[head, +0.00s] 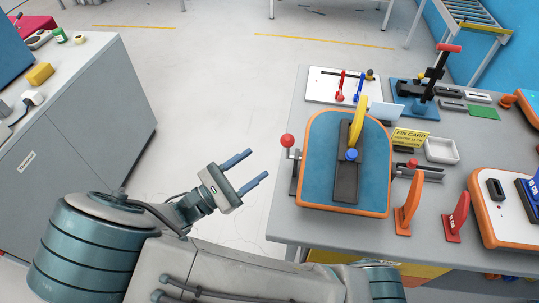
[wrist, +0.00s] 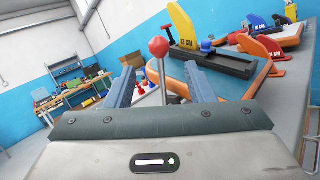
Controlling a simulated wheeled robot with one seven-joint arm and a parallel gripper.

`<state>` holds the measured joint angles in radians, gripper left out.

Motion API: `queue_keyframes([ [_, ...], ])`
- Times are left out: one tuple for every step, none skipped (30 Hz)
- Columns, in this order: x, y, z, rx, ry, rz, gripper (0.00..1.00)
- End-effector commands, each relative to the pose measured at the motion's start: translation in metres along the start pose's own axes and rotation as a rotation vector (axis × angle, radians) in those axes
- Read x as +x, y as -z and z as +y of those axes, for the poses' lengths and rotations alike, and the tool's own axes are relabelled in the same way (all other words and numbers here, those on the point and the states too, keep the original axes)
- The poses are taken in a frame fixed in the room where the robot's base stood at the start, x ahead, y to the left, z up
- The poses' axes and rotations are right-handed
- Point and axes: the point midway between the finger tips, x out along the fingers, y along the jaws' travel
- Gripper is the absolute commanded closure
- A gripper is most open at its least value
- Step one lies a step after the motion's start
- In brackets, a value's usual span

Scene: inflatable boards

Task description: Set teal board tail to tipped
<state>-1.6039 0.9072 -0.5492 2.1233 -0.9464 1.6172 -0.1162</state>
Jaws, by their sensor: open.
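The teal board (head: 325,135) lies on the grey table with an orange rim. A long black fin box (head: 345,185) runs along its middle, with a blue knob (head: 351,155) and an upright yellow fin (head: 357,122). A lever with a red ball (head: 287,140) stands upright at the board's left edge. My gripper (head: 258,166) is open and empty, left of the board and apart from the lever. In the wrist view the red ball (wrist: 158,47) appears between and beyond the two blue fingers, with the teal board (wrist: 238,84) to the right.
An orange fin (head: 408,206) and a red fin (head: 457,218) stand at the table's front. A yellow fin card (head: 410,136), a white tray (head: 441,150) and a second orange-rimmed board (head: 500,225) lie right. Clear floor (head: 215,90) separates the table from a grey cabinet (head: 75,135).

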Motion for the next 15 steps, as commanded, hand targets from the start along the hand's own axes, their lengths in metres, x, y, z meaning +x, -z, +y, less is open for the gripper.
queue_keyframes([
  [-0.01,0.002,0.0,0.002,-0.002,0.004,0.51],
  [-0.014,0.002,0.0,0.002,-0.002,0.003,0.51],
  [-0.019,0.002,0.0,0.001,-0.001,0.002,0.51],
  [-0.022,0.001,0.0,0.001,-0.001,0.002,0.51],
  [-0.025,0.001,0.0,0.0,-0.001,0.002,0.51],
  [-0.028,0.001,0.0,0.0,-0.001,0.001,0.51],
  [-0.029,0.001,0.0,0.0,-0.001,0.001,0.51],
  [-0.031,0.0,0.0,0.0,-0.001,0.001,0.51],
  [-0.032,0.0,0.0,0.0,-0.001,0.001,0.51],
  [-0.032,0.0,0.0,-0.001,-0.001,0.001,0.51],
  [-0.032,0.0,0.0,-0.001,-0.001,0.001,0.51],
  [-0.032,0.0,0.0,-0.001,-0.001,0.001,0.51],
  [-0.032,0.0,0.0,-0.001,-0.001,0.001,0.51],
  [-0.032,0.0,0.0,-0.001,-0.001,0.001,0.51],
  [-0.032,0.0,0.0,-0.001,-0.001,0.001,0.51],
])
